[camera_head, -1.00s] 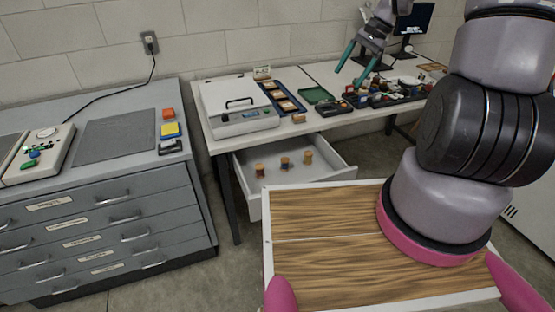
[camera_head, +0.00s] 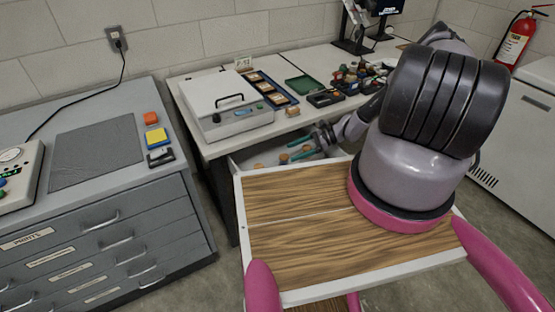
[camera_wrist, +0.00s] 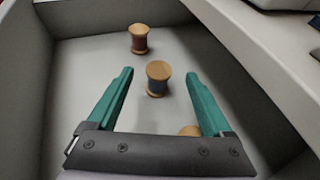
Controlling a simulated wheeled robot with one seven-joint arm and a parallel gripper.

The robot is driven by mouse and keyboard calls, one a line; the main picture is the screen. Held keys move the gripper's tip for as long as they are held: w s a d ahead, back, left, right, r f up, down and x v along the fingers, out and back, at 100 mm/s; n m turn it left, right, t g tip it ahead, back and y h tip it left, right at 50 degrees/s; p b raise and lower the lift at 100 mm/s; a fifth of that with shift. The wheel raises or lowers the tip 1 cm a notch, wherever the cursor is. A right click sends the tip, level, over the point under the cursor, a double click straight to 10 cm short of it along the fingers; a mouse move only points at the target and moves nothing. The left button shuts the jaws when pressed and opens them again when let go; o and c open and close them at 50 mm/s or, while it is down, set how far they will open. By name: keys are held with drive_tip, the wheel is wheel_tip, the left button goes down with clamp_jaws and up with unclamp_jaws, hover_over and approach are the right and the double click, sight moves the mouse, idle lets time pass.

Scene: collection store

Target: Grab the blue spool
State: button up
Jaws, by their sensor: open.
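The blue spool (camera_wrist: 157,84) has wooden ends and a dark blue winding. It stands upright on the floor of the open white drawer (camera_wrist: 28,75). In the wrist view my gripper (camera_wrist: 159,73) is open, with one teal finger on each side of this spool and visible gaps to both. A reddish-brown spool (camera_wrist: 138,43) stands farther off, up and to the left. Another spool (camera_wrist: 190,130) is mostly hidden behind my gripper's body. In the head view my gripper (camera_head: 292,150) reaches into the drawer beside a spool (camera_head: 283,158).
The drawer's walls enclose the spools, and the table edge (camera_wrist: 245,45) overhangs at the right in the wrist view. A white boxy device (camera_head: 228,105) and small trays stand on the table above. A grey drawer cabinet (camera_head: 110,225) stands at the left.

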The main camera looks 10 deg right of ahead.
sight(284, 161)
drive_tip(key=shift+a+f, duration=0.6)
drive_tip(key=shift+a, duration=0.1)
drive_tip(key=x, duration=0.7)
drive_tip(key=shift+r, duration=0.1)
clamp_jaws()
